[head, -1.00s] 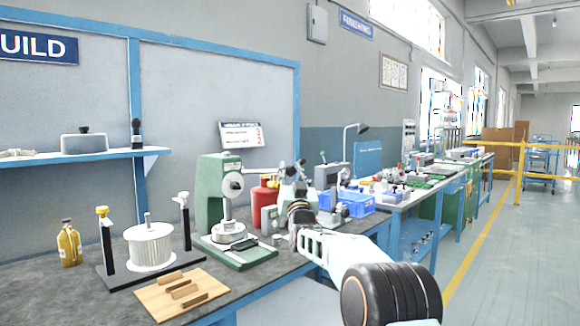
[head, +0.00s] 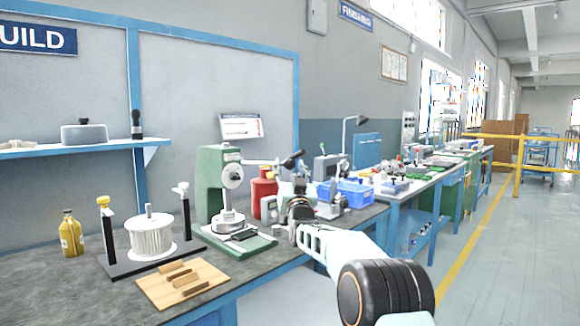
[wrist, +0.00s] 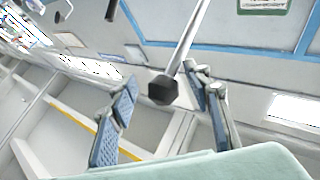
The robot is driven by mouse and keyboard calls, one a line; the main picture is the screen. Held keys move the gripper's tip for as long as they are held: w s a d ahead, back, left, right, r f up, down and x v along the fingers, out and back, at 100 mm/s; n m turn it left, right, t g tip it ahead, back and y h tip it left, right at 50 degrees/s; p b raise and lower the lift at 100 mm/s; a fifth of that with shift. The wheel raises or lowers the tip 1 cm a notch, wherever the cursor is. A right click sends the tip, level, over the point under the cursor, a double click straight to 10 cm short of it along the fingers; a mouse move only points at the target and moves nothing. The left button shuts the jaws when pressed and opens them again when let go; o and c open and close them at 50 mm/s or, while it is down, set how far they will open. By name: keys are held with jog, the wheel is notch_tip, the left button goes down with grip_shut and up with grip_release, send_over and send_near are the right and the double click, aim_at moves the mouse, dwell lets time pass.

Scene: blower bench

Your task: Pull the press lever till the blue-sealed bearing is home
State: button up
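The green arbor press (head: 211,185) stands on the bench in the head view, with a round pale hub on its column. Its lever rod (head: 262,161) reaches right from the press to a dark knob (head: 292,159). In the wrist view the rod (wrist: 186,40) comes down from the top to the black knob (wrist: 163,90). My gripper (wrist: 163,112) is open, its two blue-padded fingers apart on either side of the knob, with gaps visible. Silver round parts (head: 228,222) sit under the ram; I cannot make out the bearing's blue seal or its seating depth.
Left of the press are a finned white rotor on a black stand (head: 150,238), a yellow bottle (head: 71,236) and a wooden board with blocks (head: 182,284). A red container (head: 263,192) and a blue bin (head: 330,195) stand right of it. The aisle on the right is clear.

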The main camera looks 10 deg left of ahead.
jog(key=shift+r, duration=0.15)
jog(key=shift+s, duration=0.15)
jog(key=shift+s+d, duration=0.1)
jog(key=shift+s, duration=0.15)
jog(key=v, duration=1.1)
jog(key=shift+f, duration=0.35)
